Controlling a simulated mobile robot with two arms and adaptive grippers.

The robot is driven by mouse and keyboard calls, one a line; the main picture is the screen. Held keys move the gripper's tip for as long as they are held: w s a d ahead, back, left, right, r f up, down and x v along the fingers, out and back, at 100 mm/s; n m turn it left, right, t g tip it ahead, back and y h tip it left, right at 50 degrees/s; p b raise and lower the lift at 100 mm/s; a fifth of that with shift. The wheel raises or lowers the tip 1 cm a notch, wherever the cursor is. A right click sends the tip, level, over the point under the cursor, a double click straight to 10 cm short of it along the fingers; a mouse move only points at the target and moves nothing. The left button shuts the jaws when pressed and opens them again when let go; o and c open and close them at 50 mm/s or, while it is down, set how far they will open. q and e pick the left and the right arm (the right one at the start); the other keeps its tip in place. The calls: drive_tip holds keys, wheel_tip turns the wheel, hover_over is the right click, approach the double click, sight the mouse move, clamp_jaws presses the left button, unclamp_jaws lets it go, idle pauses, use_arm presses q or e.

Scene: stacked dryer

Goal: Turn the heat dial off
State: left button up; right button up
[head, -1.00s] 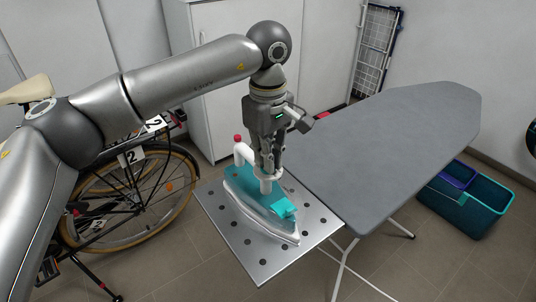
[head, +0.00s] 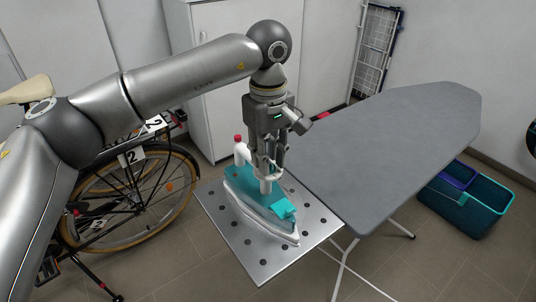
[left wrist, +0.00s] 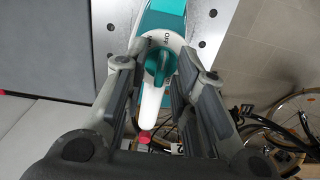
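A teal and white iron (head: 262,212) lies on the perforated metal plate (head: 312,232) at the near end of the ironing board. In the left wrist view, its heat dial (left wrist: 155,68) is a teal knob on a white face with "OFF" printed near its edge. My left gripper (head: 270,172) points down over the iron. In the left wrist view my left gripper (left wrist: 158,76) is open, its fingers apart on either side of the dial; whether either finger touches it is unclear. The fingers hide part of the iron's white top. My right gripper is not in view.
The grey ironing board (head: 390,140) extends back right and is bare. A bicycle (head: 130,195) is at left, a white cabinet (head: 222,70) behind, and a teal crate (head: 465,200) at right.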

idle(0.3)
use_arm(q)
wheel_tip(320, 180, up, 12)
idle(0.4)
drive_tip(key=shift+f, duration=0.1)
